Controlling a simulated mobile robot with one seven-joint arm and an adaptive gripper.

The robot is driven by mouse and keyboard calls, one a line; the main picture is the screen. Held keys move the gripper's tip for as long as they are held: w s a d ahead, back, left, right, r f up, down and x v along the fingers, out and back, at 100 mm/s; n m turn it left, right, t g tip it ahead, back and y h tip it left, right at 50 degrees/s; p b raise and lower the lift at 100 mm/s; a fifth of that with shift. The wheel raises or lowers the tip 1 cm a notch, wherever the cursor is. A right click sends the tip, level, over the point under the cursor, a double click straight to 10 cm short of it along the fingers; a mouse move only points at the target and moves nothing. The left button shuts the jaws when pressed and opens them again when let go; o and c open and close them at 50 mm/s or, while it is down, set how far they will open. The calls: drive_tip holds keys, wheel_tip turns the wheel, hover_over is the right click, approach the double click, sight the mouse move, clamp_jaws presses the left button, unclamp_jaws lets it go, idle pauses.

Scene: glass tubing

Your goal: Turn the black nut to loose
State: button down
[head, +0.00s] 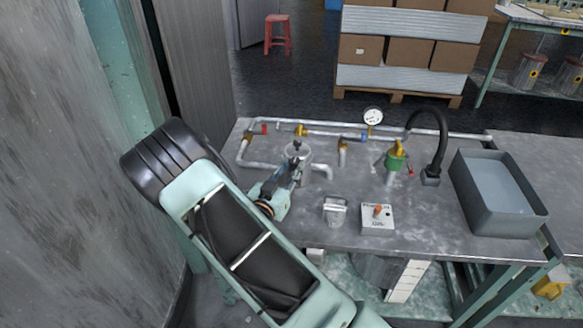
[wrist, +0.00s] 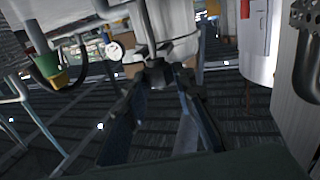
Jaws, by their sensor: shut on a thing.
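In the wrist view, the black nut (wrist: 157,72) sits on a grey metal pipe fitting, in the upper middle of the picture. My gripper (wrist: 163,80) comes from below in that view, its dark fingers converging with their tips at the nut's two sides. It is shut on the nut. In the head view, my gripper (head: 294,168) is at the metal vessel (head: 298,151) at the left of the grey bench. Its fingertips and the nut are hard to make out there, partly hidden by my own arm.
Pipes with a pressure gauge (head: 373,116) run along the bench's back. A green valve (head: 395,163), a black hose (head: 440,138) and a grey tray (head: 495,207) stand right. A metal jug (head: 335,209) and a switch box (head: 377,218) stand in front. A wall is close at left.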

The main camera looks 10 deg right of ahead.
drive_tip(key=shift+d+n+y, duration=0.1)
drive_tip(key=shift+n+y, duration=0.2)
drive_tip(key=shift+y, duration=0.1)
drive_tip(key=shift+s+d+n+t+y+b, duration=0.1)
drive_tip(key=shift+d+n+t+y+b, duration=0.3)
drive_tip(key=shift+n+y, duration=1)
drive_tip(key=shift+s+d+n+t+y+b, duration=0.1)
drive_tip(key=shift+n+t+y+b, duration=0.6)
drive_tip(key=shift+y, duration=1.15)
drive_tip(key=shift+s+d+n+t+y+b, duration=0.15)
drive_tip(key=shift+n+t+y+b, duration=0.4)
drive_tip(key=shift+n+y, duration=0.9)
drive_tip(key=shift+w+y, duration=0.15)
drive_tip(key=shift+y, duration=0.35)
drive_tip(key=c, duration=1.6)
unclamp_jaws()
